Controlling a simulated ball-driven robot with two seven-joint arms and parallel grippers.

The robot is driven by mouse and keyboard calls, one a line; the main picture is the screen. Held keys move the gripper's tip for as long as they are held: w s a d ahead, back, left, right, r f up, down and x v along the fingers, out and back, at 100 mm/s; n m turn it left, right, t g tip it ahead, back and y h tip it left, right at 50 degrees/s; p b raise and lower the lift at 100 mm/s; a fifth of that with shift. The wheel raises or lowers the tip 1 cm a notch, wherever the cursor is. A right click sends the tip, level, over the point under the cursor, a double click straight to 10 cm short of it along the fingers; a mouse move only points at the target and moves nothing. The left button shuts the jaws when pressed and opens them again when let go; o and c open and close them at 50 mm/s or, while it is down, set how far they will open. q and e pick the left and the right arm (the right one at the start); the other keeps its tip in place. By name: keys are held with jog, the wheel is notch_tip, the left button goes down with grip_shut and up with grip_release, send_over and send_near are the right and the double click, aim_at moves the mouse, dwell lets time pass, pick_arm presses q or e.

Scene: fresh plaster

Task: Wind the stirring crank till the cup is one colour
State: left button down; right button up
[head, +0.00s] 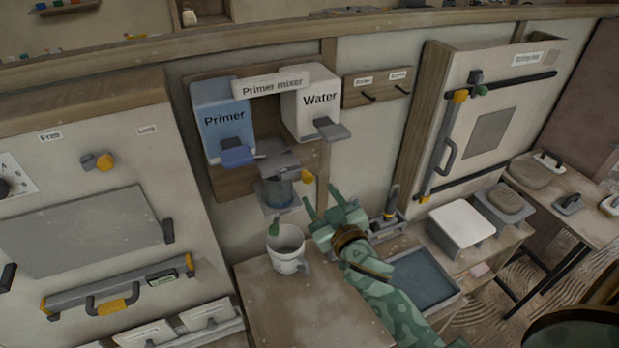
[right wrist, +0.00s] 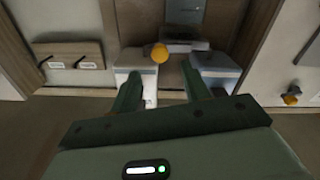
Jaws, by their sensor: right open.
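The primer mixer (head: 274,86) hangs on the wall, with a blue Primer tank (head: 226,118) and a white Water tank (head: 318,95). Below them sits a small see-through cup (head: 278,194) with bluish contents; I cannot tell whether they are one colour. The crank's yellow knob (head: 307,176) sticks out to the right of the cup. My right gripper (head: 323,200) is open and empty, just below and right of the knob. In the right wrist view the knob (right wrist: 159,52) shows beyond and between the open fingertips (right wrist: 158,80). My left gripper is not in view.
A white mug (head: 286,250) stands on the wooden top (head: 300,308), left of my right gripper; a small green piece overlaps its rim. A grey tray (head: 418,279) lies to the right. A tall cabinet with a yellow-ended bar (head: 440,150) stands farther right.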

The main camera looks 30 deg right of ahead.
aim_at(309, 180)
jog(key=w, duration=0.6)
jog(key=shift+w+d, duration=0.2)
jog(key=shift+w, duration=0.15)
jog(key=c, duration=1)
